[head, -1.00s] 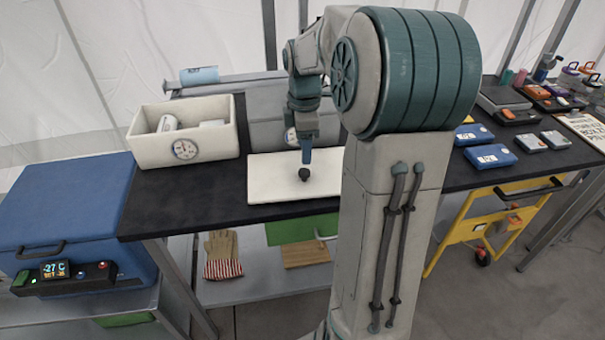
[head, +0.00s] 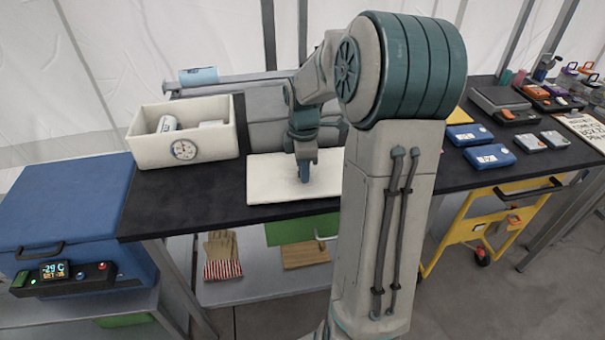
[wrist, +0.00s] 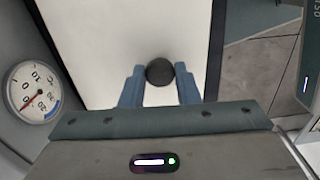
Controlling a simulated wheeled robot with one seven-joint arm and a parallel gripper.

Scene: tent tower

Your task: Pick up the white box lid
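The white box lid (head: 265,180) lies flat on the black tabletop, near its front edge. Its round dark knob (wrist: 159,71) shows in the wrist view, and the lid's white top (wrist: 125,35) fills the middle there. My gripper (head: 304,178) points down over the lid and hides the knob in the head view. In the wrist view my gripper's two blue fingers (wrist: 159,76) stand on either side of the knob, with small gaps between. The white box (head: 205,153) is open, stands left of the lid and has a dial on its front.
A blue cooler (head: 70,205) with a display stands at the left. Several white items, including a cylinder (head: 167,124), are in the box. Blue cases (head: 489,157) lie at the right. A glove (head: 221,250) lies on the lower shelf. Black tabletop is bare between box and lid.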

